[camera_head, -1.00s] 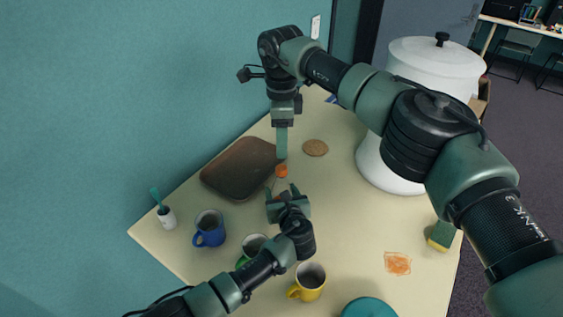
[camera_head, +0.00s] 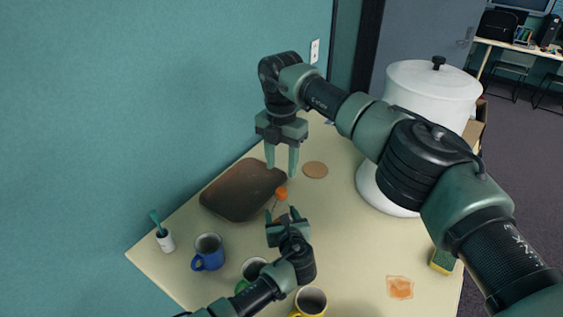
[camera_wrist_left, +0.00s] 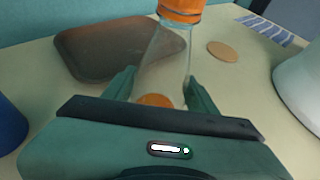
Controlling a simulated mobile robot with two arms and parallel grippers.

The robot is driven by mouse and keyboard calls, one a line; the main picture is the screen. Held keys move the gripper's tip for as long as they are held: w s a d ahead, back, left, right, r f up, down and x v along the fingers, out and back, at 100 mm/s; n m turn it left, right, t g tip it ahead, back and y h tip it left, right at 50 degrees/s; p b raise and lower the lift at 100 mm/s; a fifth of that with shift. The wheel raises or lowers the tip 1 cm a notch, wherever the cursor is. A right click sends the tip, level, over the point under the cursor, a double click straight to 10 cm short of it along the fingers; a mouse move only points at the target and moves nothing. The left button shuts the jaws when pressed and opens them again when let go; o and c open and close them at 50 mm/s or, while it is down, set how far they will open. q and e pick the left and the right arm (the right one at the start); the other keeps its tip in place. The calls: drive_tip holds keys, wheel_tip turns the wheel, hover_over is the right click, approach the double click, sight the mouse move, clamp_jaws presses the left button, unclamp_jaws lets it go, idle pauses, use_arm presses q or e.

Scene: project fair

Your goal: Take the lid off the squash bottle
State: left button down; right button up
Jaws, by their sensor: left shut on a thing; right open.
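The squash bottle (camera_wrist_left: 165,62) is clear, with an orange lid (camera_wrist_left: 181,8) on its top, cut by the upper edge of the left wrist view. In the head view the orange lid (camera_head: 281,193) shows above my left gripper (camera_head: 282,213). That gripper is shut around the bottle's body; its two fingers also flank the bottle in the left wrist view (camera_wrist_left: 162,80). The bottle looks upright, with a little orange liquid at the bottom. My right gripper (camera_head: 281,172) is open and empty, pointing down just above the lid, apart from it.
A dark brown tray (camera_head: 235,195) lies behind the bottle, with a round coaster (camera_head: 315,169) to its right. A blue mug (camera_head: 208,253), a green mug (camera_head: 254,267) and a yellow mug (camera_head: 311,300) stand nearer. A large white urn (camera_head: 425,100) is at right.

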sight(281, 190)
use_arm(q)
drive_tip(key=shift+f, duration=0.15)
use_arm(e)
drive_tip(key=m, duration=0.6)
drive_tip(key=shift+m, duration=0.3)
drive_tip(key=m, duration=0.3)
drive_tip(key=shift+m, duration=0.3)
drive_tip(key=m, duration=0.3)
drive_tip(key=shift+f+m, duration=0.1)
drive_tip(key=shift+m, duration=0.3)
drive_tip(key=shift+f, duration=3.9)
